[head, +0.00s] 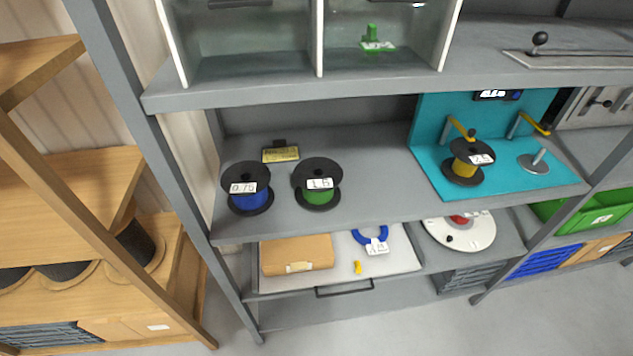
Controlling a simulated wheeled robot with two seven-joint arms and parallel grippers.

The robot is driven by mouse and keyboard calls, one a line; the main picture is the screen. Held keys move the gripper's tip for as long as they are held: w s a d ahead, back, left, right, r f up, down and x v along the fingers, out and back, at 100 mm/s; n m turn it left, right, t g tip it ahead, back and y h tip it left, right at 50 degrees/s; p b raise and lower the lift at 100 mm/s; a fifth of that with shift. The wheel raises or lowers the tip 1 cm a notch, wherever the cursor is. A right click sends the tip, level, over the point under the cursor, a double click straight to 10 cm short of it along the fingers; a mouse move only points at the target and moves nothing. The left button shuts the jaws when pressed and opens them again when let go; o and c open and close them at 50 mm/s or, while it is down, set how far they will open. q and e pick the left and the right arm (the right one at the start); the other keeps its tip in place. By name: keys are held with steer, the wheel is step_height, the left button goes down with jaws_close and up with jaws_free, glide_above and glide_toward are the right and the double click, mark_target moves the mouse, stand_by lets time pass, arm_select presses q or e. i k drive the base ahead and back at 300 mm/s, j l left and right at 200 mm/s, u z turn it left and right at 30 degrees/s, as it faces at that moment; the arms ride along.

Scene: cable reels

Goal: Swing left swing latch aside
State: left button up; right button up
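The teal holder (425,165) stands on the middle shelf at the right. Its left swing latch (459,127) is a short yellow bar with a dark end, just above and behind a yellow reel (466,168) labelled 2.5. I cannot tell whether the latch touches the reel's top flange or spindle. A second, right yellow latch (534,124) sits above a bare grey disc with a spindle (534,164). Neither of my grippers shows in the head view.
A blue reel (249,198) and a green reel (319,194) stand left of the holder on the shelf. A glass-fronted cabinet (319,40) is above. Below are a tray with a brown box (297,255) and a white round disc (475,236).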

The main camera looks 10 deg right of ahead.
mark_target(469, 135)
steer(key=z, duration=1.25)
steer(key=i+l+z, duration=0.2)
steer(key=l, duration=0.3)
steer(key=i+l+z, duration=0.2)
steer(key=i+l, duration=0.15)
steer(key=l, duration=0.1)
